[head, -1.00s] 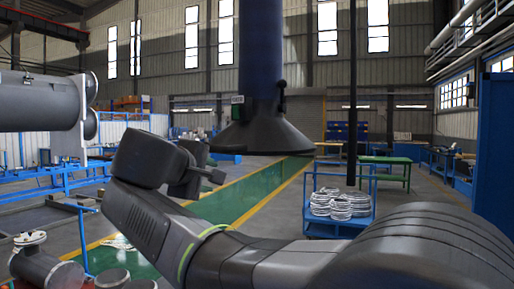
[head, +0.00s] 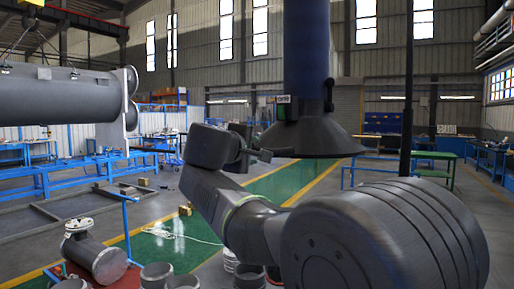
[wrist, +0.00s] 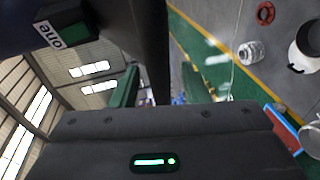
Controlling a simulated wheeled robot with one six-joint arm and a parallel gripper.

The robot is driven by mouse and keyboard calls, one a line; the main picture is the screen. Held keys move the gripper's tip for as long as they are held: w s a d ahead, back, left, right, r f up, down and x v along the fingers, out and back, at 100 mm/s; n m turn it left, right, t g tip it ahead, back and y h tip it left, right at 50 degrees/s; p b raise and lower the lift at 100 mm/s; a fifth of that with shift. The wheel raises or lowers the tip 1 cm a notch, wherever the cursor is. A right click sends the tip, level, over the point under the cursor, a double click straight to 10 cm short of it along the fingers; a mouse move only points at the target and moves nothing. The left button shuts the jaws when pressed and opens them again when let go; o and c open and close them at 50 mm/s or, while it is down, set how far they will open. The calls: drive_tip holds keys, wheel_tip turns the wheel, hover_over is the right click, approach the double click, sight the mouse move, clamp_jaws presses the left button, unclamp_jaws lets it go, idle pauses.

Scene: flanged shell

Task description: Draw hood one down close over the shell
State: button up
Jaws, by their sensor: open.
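The hood (head: 312,137), a dark cone below a thick blue duct, hangs right of centre in the head view. A small label (head: 283,99) sits on its left side and a dark handle on its right. In the wrist view a green block with a white "one" label (wrist: 47,33) shows at upper left. The large grey flanged shell (head: 60,97) lies horizontally at the left, well apart from the hood. My gripper (head: 258,146) is open, close to the hood's left lower side; its fingers are partly hidden, and I cannot tell whether they touch it.
A blue rail frame (head: 85,172) runs below the shell. A green floor lane (head: 270,185) runs behind my arm. A dark post (head: 407,90) stands right of the hood.

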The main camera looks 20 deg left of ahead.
drive_tip(key=shift+w+f, duration=0.2)
drive_tip(key=shift+w, duration=1.1)
clamp_jaws()
drive_tip(key=shift+f, duration=0.1)
wheel_tip(320, 180, down, 29)
drive_tip(key=b, duration=2.6)
unclamp_jaws()
